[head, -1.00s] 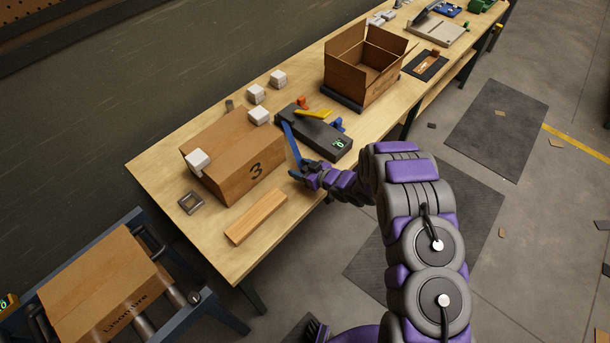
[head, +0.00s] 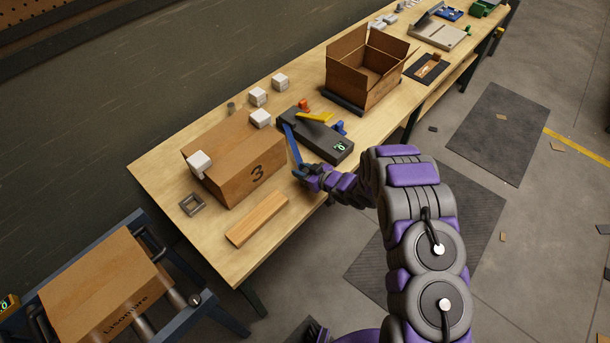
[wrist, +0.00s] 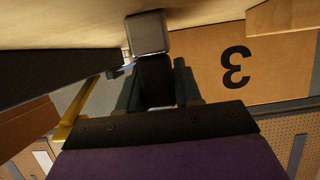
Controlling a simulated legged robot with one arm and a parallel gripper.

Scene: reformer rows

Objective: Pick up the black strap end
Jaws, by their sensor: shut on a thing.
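In the wrist view a short black strip, which I take to be the black strap end (wrist: 155,82), is between the two fingers of my gripper (wrist: 157,84). A grey block with rounded edges (wrist: 148,33) is at its far end, against the pale table surface. My gripper is shut on the strip. In the head view my gripper (head: 307,172) is at the near table edge, right of the cardboard box marked 3 (head: 256,172). The black strip cannot be made out there. A blue strip (head: 293,147) runs from beside the black scale to my gripper.
The black scale (head: 328,147) with a yellow piece (head: 315,116) is just behind my gripper. An open carton (head: 362,72) stands farther back. Floor right of the table is mostly clear.

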